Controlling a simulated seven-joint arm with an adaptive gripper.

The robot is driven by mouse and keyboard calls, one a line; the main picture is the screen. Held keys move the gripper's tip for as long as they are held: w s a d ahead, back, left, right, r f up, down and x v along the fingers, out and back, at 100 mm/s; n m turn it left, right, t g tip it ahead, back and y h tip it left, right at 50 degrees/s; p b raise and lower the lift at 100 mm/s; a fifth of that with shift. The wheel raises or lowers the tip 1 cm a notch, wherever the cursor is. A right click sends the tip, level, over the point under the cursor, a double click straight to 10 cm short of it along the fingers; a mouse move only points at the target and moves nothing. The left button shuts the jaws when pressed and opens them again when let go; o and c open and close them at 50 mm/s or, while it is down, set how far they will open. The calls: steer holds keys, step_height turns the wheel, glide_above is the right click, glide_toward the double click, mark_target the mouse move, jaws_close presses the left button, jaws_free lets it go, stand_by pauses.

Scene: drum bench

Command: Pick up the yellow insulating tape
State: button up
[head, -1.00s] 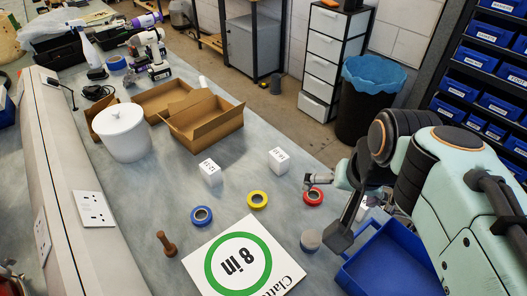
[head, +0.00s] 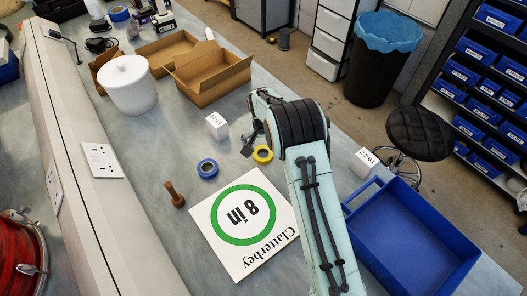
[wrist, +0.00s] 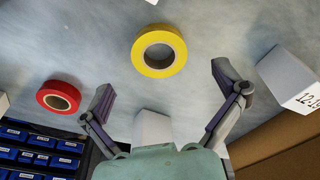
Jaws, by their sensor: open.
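The yellow insulating tape (head: 263,154) is a ring lying flat on the grey bench, just right of the blue tape (head: 208,168) in the head view. In the wrist view the yellow tape (wrist: 159,51) is upper centre, ahead of and between my fingers. My gripper (wrist: 168,84) is open and empty, with its two fingers spread on either side. In the head view my arm reaches over the bench and its gripper (head: 250,140) shows partly beside the tape; the rest is hidden behind the arm. A red tape (wrist: 59,97) lies to the left in the wrist view.
A white labelled box (head: 217,126) stands close to the gripper, and another (head: 364,162) is right of my arm. Open cardboard boxes (head: 208,80) and a white pot (head: 131,88) stand behind. A blue tray (head: 410,240) is at right, a printed board (head: 240,262) in front.

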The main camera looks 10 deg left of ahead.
mark_target(263, 156)
steer(key=f, duration=0.4)
steer(key=shift+w, duration=0.3)
steer(key=shift+c, duration=0.2)
steer(key=c, duration=1)
steer(key=shift+c, duration=0.2)
